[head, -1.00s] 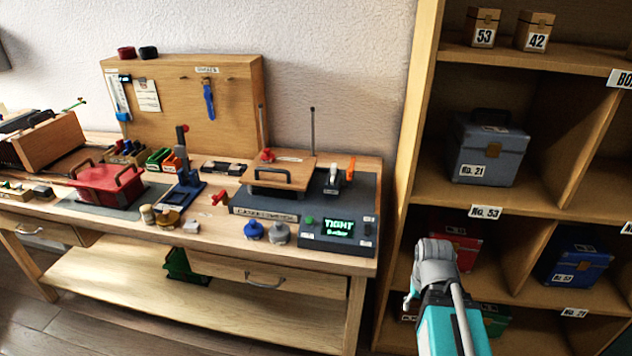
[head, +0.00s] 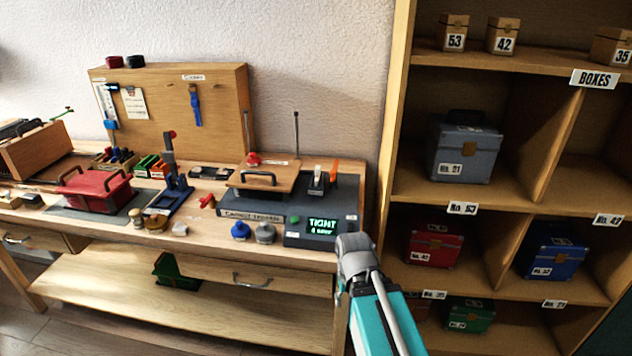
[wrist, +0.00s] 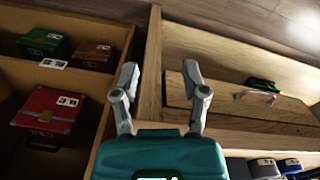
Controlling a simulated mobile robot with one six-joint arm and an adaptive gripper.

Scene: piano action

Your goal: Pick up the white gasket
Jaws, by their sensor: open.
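A small white piece (head: 180,229) lies on the workbench top near its front edge in the head view. It may be the white gasket, but it is too small to tell. My gripper (wrist: 160,75) is open and empty in the wrist view, its two fingers spread. In the head view my arm's end is at the bench's right front corner, well to the right of the white piece, and the fingers are mostly hidden. I cannot make out the white piece in the wrist view.
A red case (head: 95,190) and a blue stand (head: 175,190) are farther left. A tall shelf (head: 390,130) with numbered boxes stands close on the right.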

